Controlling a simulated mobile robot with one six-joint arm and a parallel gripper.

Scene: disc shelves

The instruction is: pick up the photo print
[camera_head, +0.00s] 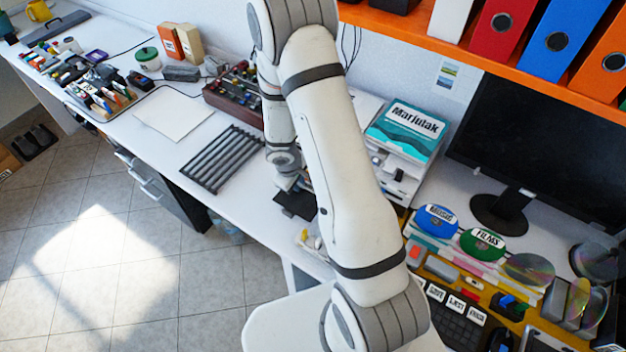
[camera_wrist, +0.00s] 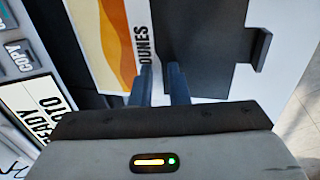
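A print with orange and white bands and the word DUNES (camera_wrist: 118,35) lies at the upper left of the wrist view; I take it to be the photo print. Its right edge meets a dark grey plate (camera_wrist: 200,35) with a small side tab. My gripper (camera_wrist: 160,70) has two blue-grey fingers apart with a narrow gap, near the print's right edge. Nothing shows clearly held between them. Whether the fingertips touch the print cannot be told. In the head view my gripper is small and partly hidden by my arm, above a dark flat piece (camera_head: 296,204) at the desk edge.
In the head view, a dark slatted rack (camera_head: 222,158) and a white sheet (camera_head: 174,113) lie left. A teal box (camera_head: 405,128) tops a paper tray stack. A monitor (camera_head: 545,150) stands right.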

